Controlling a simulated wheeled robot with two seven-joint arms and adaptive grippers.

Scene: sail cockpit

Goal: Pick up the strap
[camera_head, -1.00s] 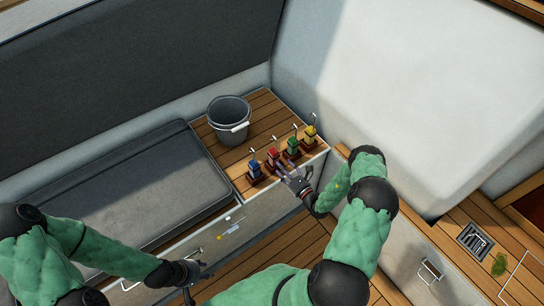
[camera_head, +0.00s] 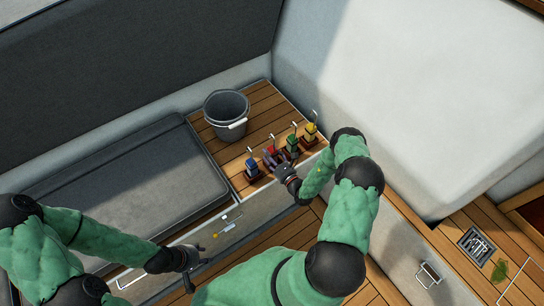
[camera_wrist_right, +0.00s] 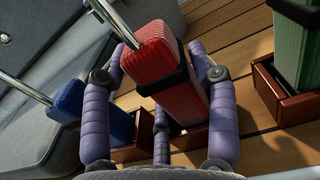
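The red strap bundle (camera_head: 272,156) stands in a row of coloured bundles on the slatted wooden seat. In the right wrist view it is a ribbed red block (camera_wrist_right: 180,95) with a black band and a metal rod, upright in a brown holder. My right gripper (camera_head: 277,160) is at it, and its purple fingers (camera_wrist_right: 158,60) lie on both sides of the block. A gap shows beside the left finger, so it looks open around the block. My left gripper (camera_head: 196,266) is low at the left, by the seat front; its fingers are too small to read.
A blue bundle (camera_head: 252,168) stands left of the red one; a green (camera_head: 292,145) and a yellow bundle (camera_head: 311,132) stand to the right. A grey bucket (camera_head: 226,115) is behind them. A grey cushion (camera_head: 125,190) lies at the left.

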